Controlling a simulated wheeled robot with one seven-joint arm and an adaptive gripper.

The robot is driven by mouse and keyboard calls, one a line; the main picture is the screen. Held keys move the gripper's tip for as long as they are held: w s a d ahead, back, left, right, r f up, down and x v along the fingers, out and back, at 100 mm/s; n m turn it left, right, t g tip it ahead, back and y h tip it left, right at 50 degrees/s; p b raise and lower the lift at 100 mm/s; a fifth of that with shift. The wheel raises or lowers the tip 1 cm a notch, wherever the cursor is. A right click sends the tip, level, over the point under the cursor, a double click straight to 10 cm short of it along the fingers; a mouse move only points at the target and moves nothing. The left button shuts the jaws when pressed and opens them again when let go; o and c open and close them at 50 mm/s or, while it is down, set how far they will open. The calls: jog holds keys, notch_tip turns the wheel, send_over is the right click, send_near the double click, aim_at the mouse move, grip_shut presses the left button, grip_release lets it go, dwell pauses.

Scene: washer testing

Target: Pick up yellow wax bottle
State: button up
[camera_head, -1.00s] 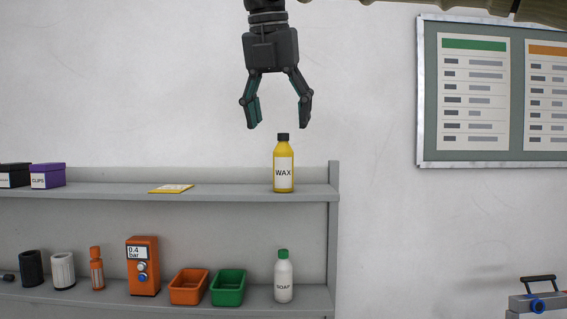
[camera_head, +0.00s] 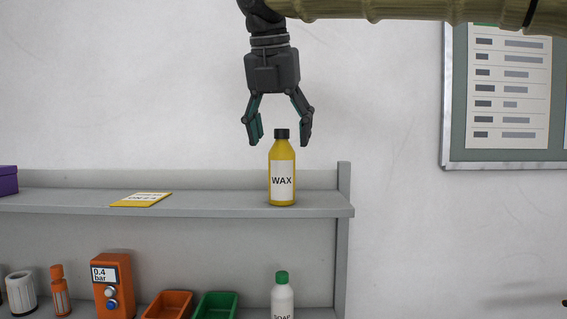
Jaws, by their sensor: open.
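The yellow wax bottle (camera_head: 282,170) stands upright near the right end of the upper shelf. It has a black cap and a white label reading WAX. My gripper (camera_head: 279,141) points down above the bottle with its jaws open. Its fingertips are at about the height of the cap, one on each side of it in the picture. The depth between fingers and bottle is hard to tell. Nothing is between the fingers except perhaps the cap.
A yellow card (camera_head: 141,200) lies flat on the upper shelf (camera_head: 215,202), left of the bottle. A purple box (camera_head: 8,181) is at the far left. Below are a white soap bottle (camera_head: 282,297), a green bin (camera_head: 216,305), an orange bin (camera_head: 168,305) and an orange gauge box (camera_head: 113,285).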

aim_at(282, 163)
jog(key=w+f, duration=0.2)
jog(key=w, duration=0.2)
jog(key=shift+w+f+p, duration=0.25)
jog(key=shift+f+p, duration=0.1)
jog(key=shift+f, duration=0.05)
jog(key=shift+s+d+f+p, duration=0.15)
jog(key=shift+s+f+p, duration=0.55)
jog(key=shift+p, duration=0.4)
jog(key=w+f, duration=0.2)
jog(key=f, duration=0.1)
jog(key=shift+p, duration=0.3)
jog(key=shift+s+r, duration=0.25)
jog(key=shift+s, duration=0.15)
jog(key=shift+c, duration=0.5)
jog(key=shift+w+f, duration=0.15)
jog(key=shift+w, duration=0.15)
jog(key=c, duration=1)
jog(key=shift+c, duration=1.3)
jog(key=shift+s, duration=0.15)
jog(key=shift+r, duration=0.25)
